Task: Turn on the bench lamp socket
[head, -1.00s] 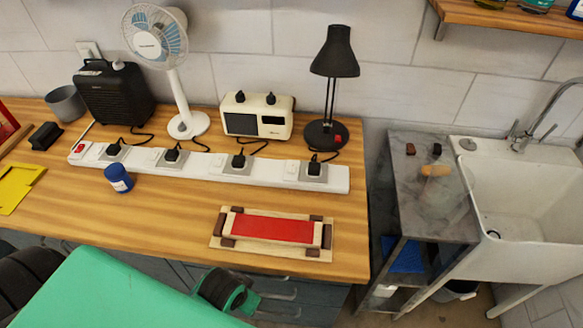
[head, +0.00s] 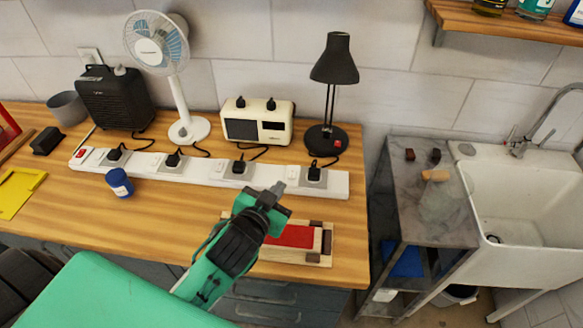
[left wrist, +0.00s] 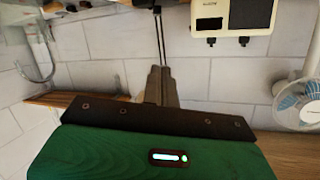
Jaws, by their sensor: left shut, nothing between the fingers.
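The black bench lamp (head: 335,60) stands at the back right of the bench, with a red button on its base. A white power strip (head: 205,177) runs along the bench. Its rightmost grey socket (head: 317,182) holds a black plug in front of the lamp, with a small white switch (head: 291,170) just left of it. My left gripper (head: 277,188) is shut and empty, its tip just in front and left of that switch in the picture; I cannot tell whether it touches. The shut fingers show in the left wrist view (left wrist: 161,85). My right gripper is not in view.
A cream radio (head: 258,122), a white fan (head: 188,129) and a black heater (head: 115,98) stand behind the strip. A blue jar (head: 119,182) stands in front of it. A red-topped wooden block (head: 292,237) lies below my left gripper. A sink is at right.

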